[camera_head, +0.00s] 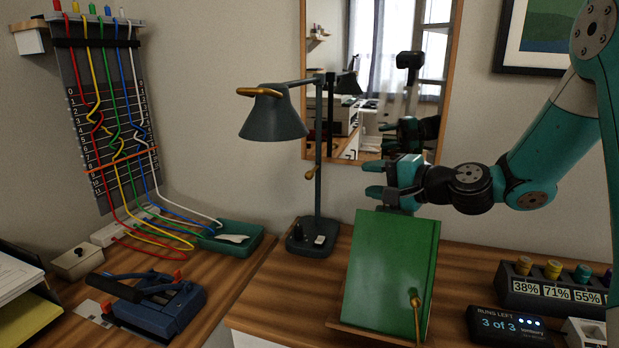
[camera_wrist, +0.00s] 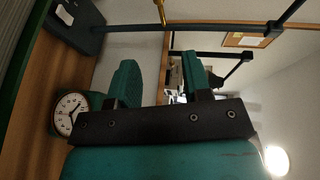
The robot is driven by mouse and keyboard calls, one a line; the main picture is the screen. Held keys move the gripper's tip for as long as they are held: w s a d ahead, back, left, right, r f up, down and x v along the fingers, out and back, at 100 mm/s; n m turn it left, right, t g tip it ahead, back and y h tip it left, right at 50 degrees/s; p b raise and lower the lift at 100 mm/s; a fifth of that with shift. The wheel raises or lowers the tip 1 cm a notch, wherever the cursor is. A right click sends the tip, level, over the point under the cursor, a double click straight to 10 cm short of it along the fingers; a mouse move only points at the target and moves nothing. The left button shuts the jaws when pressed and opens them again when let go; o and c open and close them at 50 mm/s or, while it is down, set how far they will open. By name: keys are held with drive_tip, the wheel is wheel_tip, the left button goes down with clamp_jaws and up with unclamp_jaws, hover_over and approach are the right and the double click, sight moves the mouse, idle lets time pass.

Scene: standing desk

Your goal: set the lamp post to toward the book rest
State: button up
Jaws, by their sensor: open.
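The desk lamp has a dark green post (camera_head: 318,205) standing upright on a dark base (camera_head: 312,238) left of the book rest. Its horizontal arm reaches left, so the shade (camera_head: 273,120) hangs on the side away from the book rest. A small brass grip (camera_head: 312,173) sticks out from the post. The wooden book rest (camera_head: 375,338) holds a green book (camera_head: 390,270) leaning back. My gripper (camera_head: 373,179) is open and empty above the book's top edge, right of the post and apart from it. In the wrist view, the open fingers (camera_wrist: 160,75) face the post (camera_wrist: 200,24).
A mirror (camera_head: 375,80) hangs behind the lamp and reflects lamp and arm. A counter display (camera_head: 508,324) and several labelled knobs (camera_head: 553,270) stand right of the book. A stapler-like blue tool (camera_head: 150,300) lies left.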

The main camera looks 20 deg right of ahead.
sight(313, 174)
drive_tip(key=p+x, duration=0.3)
drive_tip(key=x, duration=1.4)
drive_tip(key=shift+s, duration=0.1)
drive_tip(key=shift+c, duration=0.2)
clamp_jaws()
drive_tip(key=shift+f, duration=0.1)
